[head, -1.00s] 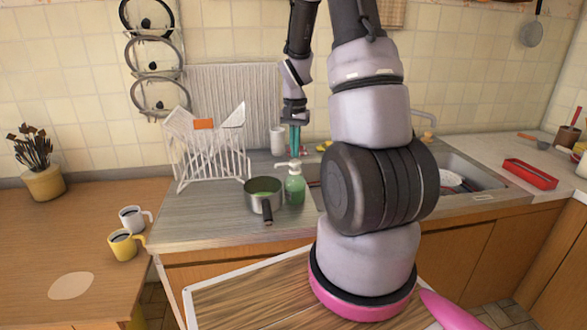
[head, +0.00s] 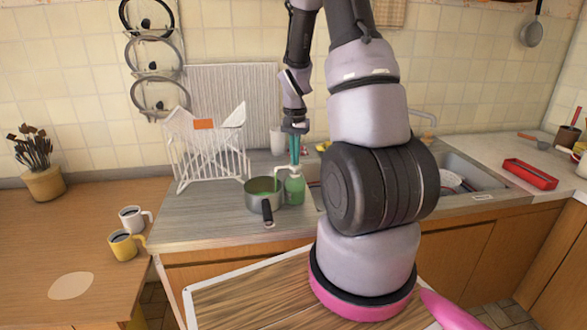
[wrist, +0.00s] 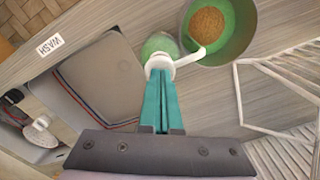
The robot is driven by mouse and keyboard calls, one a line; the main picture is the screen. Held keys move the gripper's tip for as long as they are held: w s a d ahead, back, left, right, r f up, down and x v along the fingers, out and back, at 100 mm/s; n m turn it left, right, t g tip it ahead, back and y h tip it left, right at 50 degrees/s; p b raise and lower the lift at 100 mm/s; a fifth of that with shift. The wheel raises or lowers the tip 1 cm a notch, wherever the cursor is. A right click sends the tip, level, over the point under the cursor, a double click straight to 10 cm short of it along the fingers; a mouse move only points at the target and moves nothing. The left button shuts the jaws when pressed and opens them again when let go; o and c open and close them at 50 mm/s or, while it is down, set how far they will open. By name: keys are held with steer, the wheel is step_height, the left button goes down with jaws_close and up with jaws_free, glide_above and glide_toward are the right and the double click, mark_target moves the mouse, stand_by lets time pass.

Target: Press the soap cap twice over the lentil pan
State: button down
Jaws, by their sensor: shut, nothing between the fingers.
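The green soap bottle (head: 295,189) stands upright on the counter, right beside the pan (head: 250,201). Its white cap (wrist: 158,63) has a spout reaching over the rim of the pan in the wrist view. The pan (wrist: 242,28) is green inside and holds brown lentils (wrist: 207,31). My gripper (head: 295,164) is upright directly above the bottle, its teal fingers shut together and empty. In the wrist view its fingertips (wrist: 161,74) appear to touch the top of the cap, partly covering it.
A white dish rack (head: 208,158) stands behind and left of the pan. A white cup (head: 277,141) is behind the bottle. The sink (head: 480,192) lies to the right. Two mugs (head: 126,246) stand on the lower wooden counter at left.

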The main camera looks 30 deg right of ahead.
stand_by(0.3)
steer(key=shift+r, duration=1.35)
steer(key=shift+r, duration=3)
steer(key=s+a+r+n+t, duration=0.1)
steer(key=s+a+r+t, duration=0.1)
steer(key=s+a+r, duration=0.35)
steer(key=s+a+r+n+t, duration=0.1)
steer(key=s+a+r+t, duration=0.1)
steer(key=r, duration=0.7)
steer(key=s+a+r+n+t+y, duration=0.1)
steer(key=s+a+r, duration=0.2)
steer(key=s, duration=0.3)
steer(key=s+a+r+n+t+y, duration=0.1)
steer(key=s+a+r+n+t, duration=0.1)
steer(key=s, duration=0.4)
steer(key=shift+a+r, duration=0.45)
steer(key=shift+r, duration=0.5)
